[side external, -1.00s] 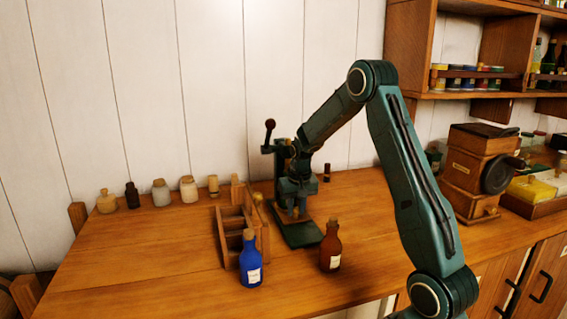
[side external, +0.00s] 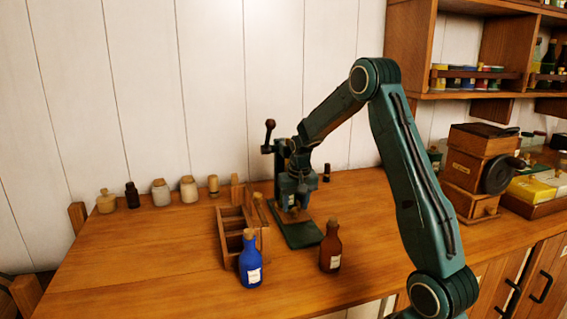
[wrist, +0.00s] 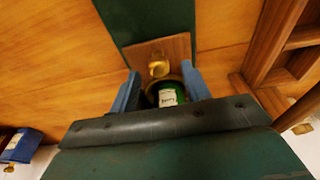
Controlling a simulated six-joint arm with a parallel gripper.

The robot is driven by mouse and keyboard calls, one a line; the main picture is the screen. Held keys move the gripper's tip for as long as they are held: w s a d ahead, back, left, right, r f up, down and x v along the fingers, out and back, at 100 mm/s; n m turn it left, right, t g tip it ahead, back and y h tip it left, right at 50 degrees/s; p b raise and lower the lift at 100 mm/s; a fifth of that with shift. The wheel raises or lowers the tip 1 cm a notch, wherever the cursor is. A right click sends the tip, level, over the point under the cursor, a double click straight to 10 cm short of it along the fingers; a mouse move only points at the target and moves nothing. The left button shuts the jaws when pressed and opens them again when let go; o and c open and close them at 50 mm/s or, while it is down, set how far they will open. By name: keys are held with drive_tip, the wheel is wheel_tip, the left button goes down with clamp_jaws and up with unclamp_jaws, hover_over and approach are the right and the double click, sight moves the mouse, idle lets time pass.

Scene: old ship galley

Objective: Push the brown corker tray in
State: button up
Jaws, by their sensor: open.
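The corker (side external: 281,160) is a dark upright press with a lever and a green base plate (side external: 302,236). In the wrist view its brown tray (wrist: 178,46) lies on the green base, with a brass knob (wrist: 158,68) on it. My gripper (side external: 292,203) is low over the corker base. In the wrist view my open gripper (wrist: 160,88) has one blue finger on each side, close to the tray's edge. A green bottle-like thing with a white label (wrist: 168,98) shows between the fingers, partly hidden by my gripper body. I cannot tell whether the fingers touch the tray.
A wooden rack (side external: 230,237) stands left of the corker. A blue bottle (side external: 250,262) and a brown bottle (side external: 330,250) stand in front. Several small jars (side external: 160,192) line the wall. A wooden grinder (side external: 475,170) stands at the right. The table's left part is clear.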

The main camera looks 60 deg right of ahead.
drive_tip(key=shift+r, duration=2.85)
drive_tip(key=shift+a+r, duration=0.1)
drive_tip(key=shift+a+r, duration=0.15)
drive_tip(key=shift+a, duration=0.05)
drive_tip(key=s+a+r+n+t, duration=0.15)
drive_tip(key=s+a+r, duration=0.25)
drive_tip(key=a, duration=0.4)
drive_tip(key=s+a+r+n, duration=0.3)
drive_tip(key=s+a+r, duration=0.15)
drive_tip(key=a, duration=0.25)
drive_tip(key=s+a+r+n+t, duration=0.15)
drive_tip(key=s+a+r, duration=0.25)
drive_tip(key=a, duration=0.4)
drive_tip(key=s+a+f+n, duration=0.1)
drive_tip(key=s+a, duration=0.1)
drive_tip(key=s, duration=0.3)
drive_tip(key=s+a+f+n+t+y, duration=0.1)
drive_tip(key=s+a+n, duration=0.1)
drive_tip(key=s, duration=0.3)
drive_tip(key=shift+a+y, duration=0.3)
drive_tip(key=shift+a, duration=0.35)
